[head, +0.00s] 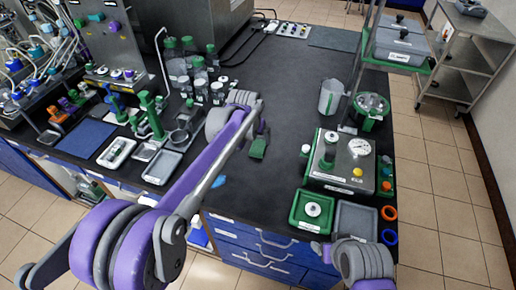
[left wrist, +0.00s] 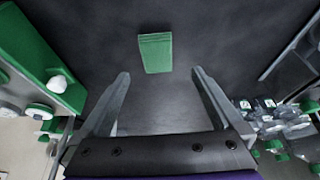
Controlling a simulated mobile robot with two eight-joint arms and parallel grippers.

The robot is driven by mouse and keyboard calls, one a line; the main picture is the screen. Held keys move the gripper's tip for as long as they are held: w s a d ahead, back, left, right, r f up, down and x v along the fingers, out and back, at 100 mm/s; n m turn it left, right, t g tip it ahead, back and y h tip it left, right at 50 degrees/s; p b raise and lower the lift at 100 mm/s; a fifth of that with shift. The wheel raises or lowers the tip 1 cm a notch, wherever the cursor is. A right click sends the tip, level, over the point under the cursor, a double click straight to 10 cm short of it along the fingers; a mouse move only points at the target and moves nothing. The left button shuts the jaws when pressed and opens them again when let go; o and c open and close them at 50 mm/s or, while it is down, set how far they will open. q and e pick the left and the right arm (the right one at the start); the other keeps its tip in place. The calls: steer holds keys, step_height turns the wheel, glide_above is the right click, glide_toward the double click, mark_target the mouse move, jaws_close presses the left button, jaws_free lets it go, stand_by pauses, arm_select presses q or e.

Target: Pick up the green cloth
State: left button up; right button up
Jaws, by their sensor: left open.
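The green cloth (head: 258,148) is a small folded rectangle on the dark bench top, just beyond my left forearm in the head view. In the left wrist view the green cloth (left wrist: 155,53) lies flat ahead of the fingertips, slightly left of the midline between them. My left gripper (left wrist: 160,75) is open and empty, its two fingers spread wider than the cloth. In the head view the left arm hides most of the gripper. Part of my right arm shows at the bottom right of the head view, but its fingers do not.
A green tray (head: 293,222) and a grey tray (head: 341,229) stand at the front right, below a steel-topped unit (head: 352,150). Bottles with green caps (head: 188,75) stand at the back left. The centre bench is clear.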

mark_target(258, 146)
arm_select(q)
steer(key=x, duration=0.7)
steer(key=shift+w+d+f, duration=0.2)
steer(key=shift+d+f, duration=0.1)
steer(key=shift+c, duration=0.2)
steer(key=c, duration=1.3)
step_height(258, 146, up, 10)
steer(key=shift+r+p, duration=0.1)
steer(key=shift+p, duration=0.25)
